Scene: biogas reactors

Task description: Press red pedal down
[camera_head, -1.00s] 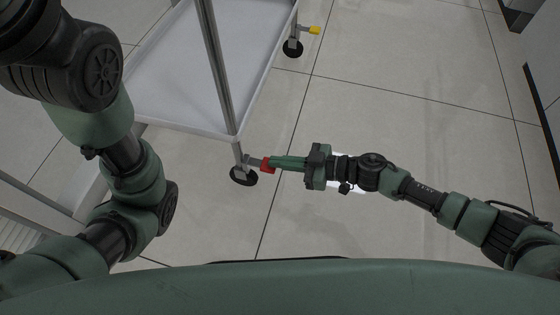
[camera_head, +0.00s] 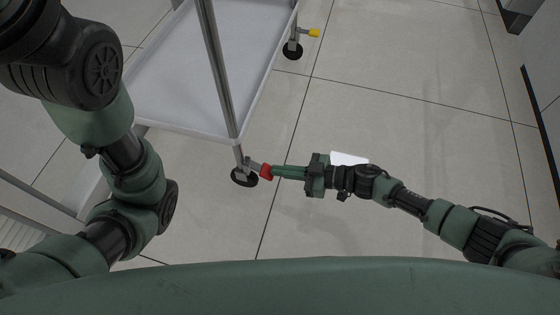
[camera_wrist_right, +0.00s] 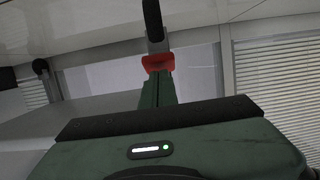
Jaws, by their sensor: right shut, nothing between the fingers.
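The red pedal (camera_head: 265,170) sticks out from the trolley's near caster (camera_head: 244,177), on a short grey lever that slants down toward its red end. My right gripper (camera_head: 277,171) is shut and empty, with its green fingertips at the red pedal's outer end. They look to be touching it. In the right wrist view the red pedal (camera_wrist_right: 158,62) lies right beyond the shut fingertips (camera_wrist_right: 159,78), partly covered by them. My left arm is at the left of the head view, but its gripper is out of view.
The white trolley tray (camera_head: 190,130) with a metal post (camera_head: 218,70) stands left of the pedal. A yellow pedal (camera_head: 313,33) sits on the farther caster (camera_head: 292,51).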

